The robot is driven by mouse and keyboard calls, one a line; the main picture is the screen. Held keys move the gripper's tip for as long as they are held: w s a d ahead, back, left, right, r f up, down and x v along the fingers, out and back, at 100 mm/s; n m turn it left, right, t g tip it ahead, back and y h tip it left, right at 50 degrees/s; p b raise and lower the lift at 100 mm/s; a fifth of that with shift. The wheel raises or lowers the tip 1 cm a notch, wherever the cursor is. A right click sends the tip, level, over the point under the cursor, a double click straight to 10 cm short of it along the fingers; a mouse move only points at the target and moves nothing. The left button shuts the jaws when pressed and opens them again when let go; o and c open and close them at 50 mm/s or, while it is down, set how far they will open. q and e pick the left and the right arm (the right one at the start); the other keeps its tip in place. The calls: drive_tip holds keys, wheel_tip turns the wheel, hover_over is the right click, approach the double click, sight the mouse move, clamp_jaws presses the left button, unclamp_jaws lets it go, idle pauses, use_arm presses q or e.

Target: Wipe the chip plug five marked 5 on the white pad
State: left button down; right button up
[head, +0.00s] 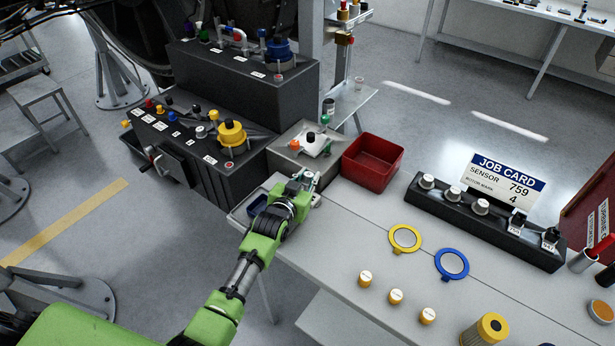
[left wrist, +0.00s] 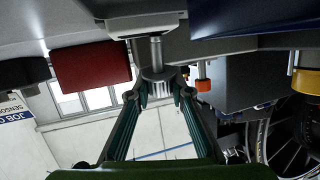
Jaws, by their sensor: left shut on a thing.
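My left gripper (head: 306,184) is over the left end of the grey table, just in front of the grey box with the white pad (head: 314,144). In the left wrist view the left gripper (left wrist: 158,92) is shut on a grey metal plug (left wrist: 157,84) with a stem and a wider ribbed end. No number can be read on this plug, so I cannot tell if it is plug five. The white pad lies on the box top, with a black knob at it. The gripper is apart from the pad in the head view. My right gripper is not in view.
A red bin (head: 373,163) stands right of the box. Orange (head: 294,144) and green (head: 325,119) knobs flank the pad. A black rack (head: 470,228) holds several plugs. Yellow (head: 405,238) and blue (head: 452,263) rings lie in front.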

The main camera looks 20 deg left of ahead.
use_arm(q)
drive_tip(key=shift+s+d+f+p, duration=0.1)
drive_tip(key=shift+s+d+p, duration=0.15)
drive_tip(key=shift+d, duration=0.45)
drive_tip(key=shift+s+d+p, duration=0.1)
drive_tip(key=shift+s+d, duration=0.25)
drive_tip(key=shift+d, duration=0.35)
drive_tip(key=shift+w+a, duration=0.35)
drive_tip(key=shift+a, duration=0.5)
drive_tip(key=shift+w+a, duration=0.3)
drive_tip(key=shift+a, duration=0.5)
wheel_tip(320, 180, up, 3)
drive_tip(key=p, duration=0.2)
drive_tip(key=shift+r+p, duration=0.2)
drive_tip(key=shift+p, duration=0.15)
drive_tip(key=shift+r, duration=2.45)
